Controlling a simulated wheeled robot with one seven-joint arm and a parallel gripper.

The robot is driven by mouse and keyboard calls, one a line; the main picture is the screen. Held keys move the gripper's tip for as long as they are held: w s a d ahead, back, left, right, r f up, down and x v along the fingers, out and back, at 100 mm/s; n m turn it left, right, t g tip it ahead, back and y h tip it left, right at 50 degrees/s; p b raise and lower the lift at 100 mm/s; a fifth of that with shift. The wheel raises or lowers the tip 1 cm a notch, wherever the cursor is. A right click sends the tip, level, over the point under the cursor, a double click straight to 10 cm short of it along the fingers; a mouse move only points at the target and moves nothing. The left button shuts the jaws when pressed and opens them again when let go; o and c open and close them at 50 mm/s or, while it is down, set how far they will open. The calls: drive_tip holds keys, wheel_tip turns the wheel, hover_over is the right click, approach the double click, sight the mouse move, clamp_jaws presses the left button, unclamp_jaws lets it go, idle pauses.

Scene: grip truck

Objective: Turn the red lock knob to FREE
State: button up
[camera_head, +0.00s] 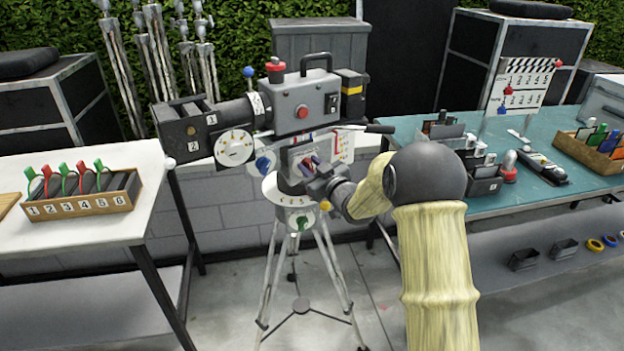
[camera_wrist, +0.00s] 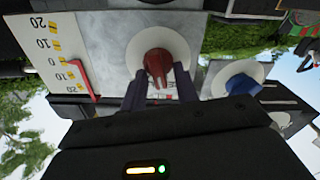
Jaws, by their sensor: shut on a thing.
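The red lock knob (camera_wrist: 157,64) sits on a round white dial on the tripod head's pale plate (camera_wrist: 98,35). In the wrist view my gripper (camera_wrist: 160,88) has its two dark fingers on either side of the knob, shut on it. In the head view my gripper (camera_head: 310,168) reaches the tripod head from the right and largely hides the knob. The dial's lettering is too small or covered, so I cannot tell which mark the knob points to.
A grey film camera (camera_head: 303,98) stands above on the tripod (camera_head: 330,265). A blue knob (camera_wrist: 242,85) is beside the red one. A red pointer scale (camera_wrist: 78,75) is on the same plate. Tables stand left (camera_head: 80,225) and right (camera_head: 415,125).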

drive_tip(key=shift+a+f+n+b, duration=0.1)
drive_tip(key=shift+f+n+b, duration=0.05)
drive_tip(key=shift+n+b, duration=1.5)
drive_tip(key=o, duration=0.6)
drive_tip(key=shift+s, duration=0.15)
drive_tip(key=b+v, duration=0.1)
drive_tip(key=v, duration=1.6)
drive_tip(key=shift+s, duration=0.1)
